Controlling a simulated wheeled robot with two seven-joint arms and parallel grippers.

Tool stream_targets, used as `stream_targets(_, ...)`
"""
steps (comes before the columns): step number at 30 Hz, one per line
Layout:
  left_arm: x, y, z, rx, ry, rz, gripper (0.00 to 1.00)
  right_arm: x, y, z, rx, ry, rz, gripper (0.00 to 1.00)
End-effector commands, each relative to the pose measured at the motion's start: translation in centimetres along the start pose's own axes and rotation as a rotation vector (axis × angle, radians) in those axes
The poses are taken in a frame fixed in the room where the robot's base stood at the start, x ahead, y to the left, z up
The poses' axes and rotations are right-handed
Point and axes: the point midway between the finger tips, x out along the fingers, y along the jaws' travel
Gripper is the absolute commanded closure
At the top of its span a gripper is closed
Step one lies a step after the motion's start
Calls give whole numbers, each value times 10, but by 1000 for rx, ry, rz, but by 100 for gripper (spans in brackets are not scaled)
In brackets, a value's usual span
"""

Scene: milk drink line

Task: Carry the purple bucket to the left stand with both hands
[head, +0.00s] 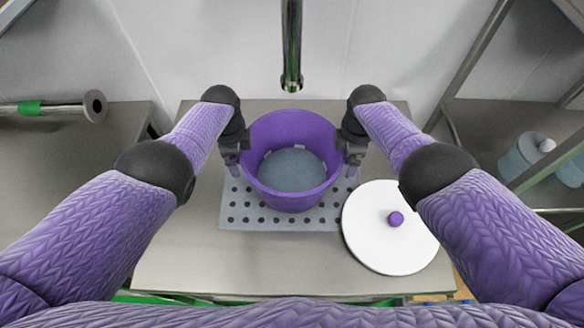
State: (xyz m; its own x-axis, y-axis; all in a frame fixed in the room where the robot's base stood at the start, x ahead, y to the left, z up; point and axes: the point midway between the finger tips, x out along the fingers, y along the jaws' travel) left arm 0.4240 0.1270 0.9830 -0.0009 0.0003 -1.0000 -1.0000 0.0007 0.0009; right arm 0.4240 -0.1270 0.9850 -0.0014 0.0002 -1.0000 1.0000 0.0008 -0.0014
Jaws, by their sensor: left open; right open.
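The purple bucket (291,203) stands upright and uncovered on a perforated grey mat in the middle of the table. A grey-blue content or bottom (292,170) shows inside it. My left gripper (234,165) is open at the bucket's left side, with its fingers pointing down close to the rim. My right gripper (352,165) is open at the right side in the same way. I cannot tell whether the fingers touch the bucket. To the left, a grey surface (50,160) lies beyond a gap; I cannot tell whether it is the left stand.
A white round lid (385,248) with a purple knob lies right of the perforated mat (260,218). A metal spout (291,75) hangs just behind the bucket. A flanged pipe (60,108) juts in at left. A metal frame and a pale blue canister (538,155) stand at right. The table's (185,250) front left is clear.

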Motion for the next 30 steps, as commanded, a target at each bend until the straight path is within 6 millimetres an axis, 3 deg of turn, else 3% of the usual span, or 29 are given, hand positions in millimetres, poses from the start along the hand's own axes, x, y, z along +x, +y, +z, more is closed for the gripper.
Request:
stream_targets(7, 0, 0, 0, 0, 0, 0, 0, 0, 0, 0, 0, 0, 1, 0)
stream_targets(21, 0, 0, 0, -1, 0, 0, 100, 0, 0, 0, 0, 0, 0, 100)
stream_targets(30, 0, 0, 0, -2, 0, 0, 100, 0, 0, 0, 1, 0, 0, 100)
